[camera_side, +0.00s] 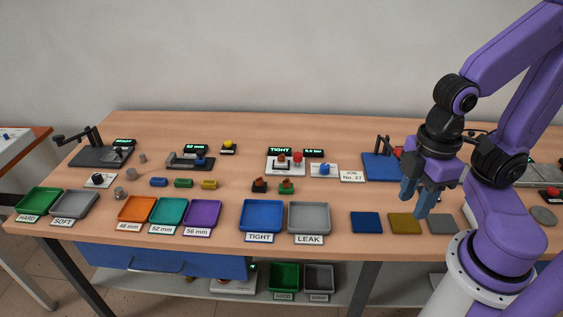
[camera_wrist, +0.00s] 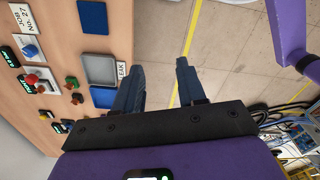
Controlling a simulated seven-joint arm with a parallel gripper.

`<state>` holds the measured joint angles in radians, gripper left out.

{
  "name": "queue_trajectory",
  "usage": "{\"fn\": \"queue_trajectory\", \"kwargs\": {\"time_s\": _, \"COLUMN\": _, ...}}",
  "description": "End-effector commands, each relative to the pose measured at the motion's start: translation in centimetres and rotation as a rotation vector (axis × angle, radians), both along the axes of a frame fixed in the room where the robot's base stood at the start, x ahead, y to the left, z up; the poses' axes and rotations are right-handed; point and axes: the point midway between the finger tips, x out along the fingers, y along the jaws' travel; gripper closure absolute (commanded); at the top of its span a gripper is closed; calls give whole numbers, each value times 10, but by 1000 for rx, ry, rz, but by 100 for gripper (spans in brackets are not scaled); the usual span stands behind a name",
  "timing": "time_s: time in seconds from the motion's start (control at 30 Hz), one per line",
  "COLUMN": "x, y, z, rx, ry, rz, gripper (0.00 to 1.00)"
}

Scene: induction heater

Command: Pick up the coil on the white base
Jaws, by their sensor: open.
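I cannot make out a clear coil. Several small white bases stand on the bench. One at the left carries a dark round piece (camera_side: 98,178). One right of the middle carries a blue part (camera_side: 323,169), which also shows in the wrist view (camera_wrist: 31,51). A larger one under the TIGHT display carries a red-topped part (camera_side: 297,158). My gripper (camera_side: 415,204) is open and empty, fingers pointing down above the right part of the bench, apart from all of these. In the wrist view its two fingers (camera_wrist: 160,70) are spread over the floor beyond the bench edge.
Coloured trays line the front edge, including a blue TIGHT tray (camera_side: 262,229) and a grey LEAK tray (camera_side: 309,231). Flat blue (camera_side: 366,222) and yellow (camera_side: 404,223) pads lie near my gripper. A blue fixture (camera_side: 378,168) with a dark upright stands behind it.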

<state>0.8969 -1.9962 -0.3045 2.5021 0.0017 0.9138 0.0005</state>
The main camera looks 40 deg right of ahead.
Motion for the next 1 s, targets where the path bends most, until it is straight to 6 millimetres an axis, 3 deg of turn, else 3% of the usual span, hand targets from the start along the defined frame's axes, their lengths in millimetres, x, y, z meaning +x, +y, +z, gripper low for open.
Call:
{"fn": "queue_trajectory", "kwargs": {"time_s": 0.17, "x": 3, "y": 1, "z": 0, "rx": -9, "ry": -4, "rz": 5, "gripper": 60}}
{"fn": "queue_trajectory", "kwargs": {"time_s": 0.33, "x": 36, "y": 9, "z": -5, "rx": -101, "ry": -43, "rz": 70, "gripper": 60}}
{"fn": "queue_trajectory", "kwargs": {"time_s": 0.67, "x": 162, "y": 31, "z": -28, "rx": -454, "ry": -138, "rz": 333, "gripper": 60}}
{"fn": "queue_trajectory", "kwargs": {"time_s": 1.0, "x": 287, "y": 44, "z": -73, "rx": -822, "ry": -138, "rz": 634, "gripper": 60}}
